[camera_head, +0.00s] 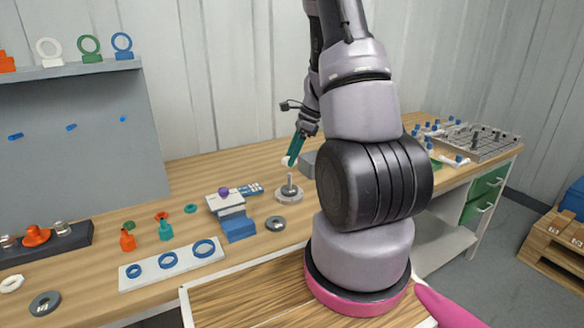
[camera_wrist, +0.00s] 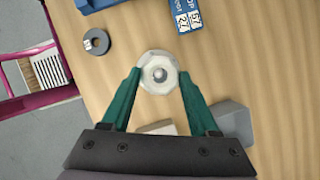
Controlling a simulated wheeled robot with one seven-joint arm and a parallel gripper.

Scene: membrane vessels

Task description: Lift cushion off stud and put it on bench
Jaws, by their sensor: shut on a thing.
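The cushion, a small whitish round piece (camera_wrist: 149,83), sits between the teal fingertips of my gripper (camera_wrist: 159,76) in the wrist view. My gripper (camera_head: 291,158) is shut on it. In the head view the cushion shows as a pale bit (camera_head: 286,161) at the fingertips. The stud (camera_head: 290,182) is a thin upright metal pin on a round grey base on the bench (camera_head: 255,245). The cushion appears just above the pin's top, with a small gap. In the wrist view a grey round centre shows in the middle of the cushion.
A grey block (camera_head: 308,163) stands close behind the stud. A dark ring (camera_head: 275,223) and a blue block (camera_head: 238,228) lie nearer. A white plate with blue rings (camera_head: 170,262) lies at front left. Bare bench lies left of the stud toward the back.

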